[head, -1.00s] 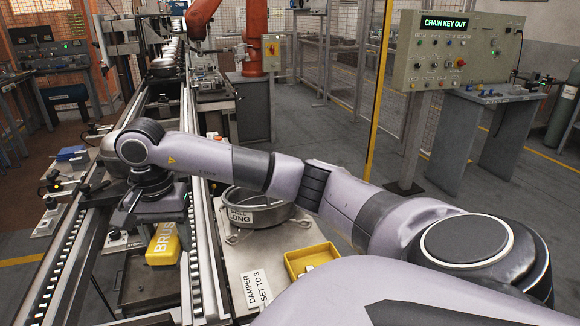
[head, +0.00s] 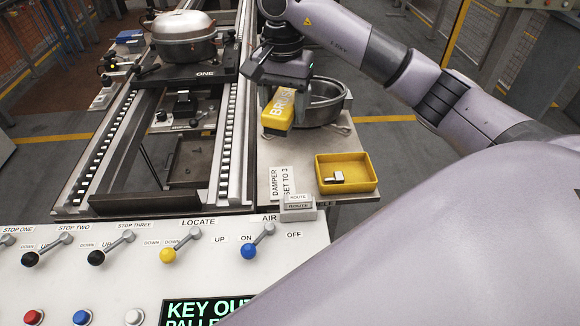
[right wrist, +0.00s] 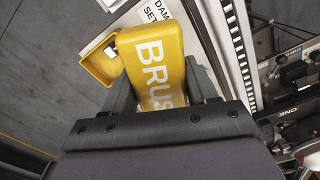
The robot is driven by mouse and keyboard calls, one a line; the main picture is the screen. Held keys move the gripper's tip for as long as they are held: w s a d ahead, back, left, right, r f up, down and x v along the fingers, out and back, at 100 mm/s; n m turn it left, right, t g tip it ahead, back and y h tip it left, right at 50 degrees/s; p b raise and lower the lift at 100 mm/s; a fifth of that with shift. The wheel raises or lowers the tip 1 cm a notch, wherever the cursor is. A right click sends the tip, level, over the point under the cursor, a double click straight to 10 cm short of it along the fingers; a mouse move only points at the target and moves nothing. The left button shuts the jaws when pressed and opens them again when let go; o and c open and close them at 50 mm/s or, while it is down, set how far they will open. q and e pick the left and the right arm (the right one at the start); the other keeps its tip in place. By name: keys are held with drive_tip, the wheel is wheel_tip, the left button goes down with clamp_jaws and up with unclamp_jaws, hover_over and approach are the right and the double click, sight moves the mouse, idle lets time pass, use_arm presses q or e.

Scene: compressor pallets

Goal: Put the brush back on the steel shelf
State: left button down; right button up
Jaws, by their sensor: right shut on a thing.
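The brush (head: 279,111) is a yellow block with white lettering, cut off to "BRUS". My right gripper (head: 281,88) is shut on it in the head view and holds it over the left part of the steel shelf (head: 265,185), beside a round metal pan. In the right wrist view the brush (right wrist: 153,65) sits between the two fingers of my right gripper (right wrist: 158,85). I cannot tell how far the brush is above the shelf. My left gripper is not in view.
A round metal pan (head: 327,106) and a yellow tray (head: 364,185) with a small metal part stand on the shelf. A "ROUTE" block (head: 298,209) is at its front. Conveyor rails (head: 232,140) run along its left. A lever panel (head: 130,285) lies in front.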

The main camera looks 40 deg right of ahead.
sight(285, 180)
wheel_tip(285, 180, down, 18)
drive_tip(key=shift+r+p, duration=0.25)
drive_tip(key=shift+p, duration=0.45)
drive_tip(key=shift+f, duration=0.15)
drive_tip(key=o, duration=1)
wheel_tip(285, 180, up, 12)
drive_tip(key=shift+r+b, duration=0.2)
drive_tip(key=shift+b, duration=0.5)
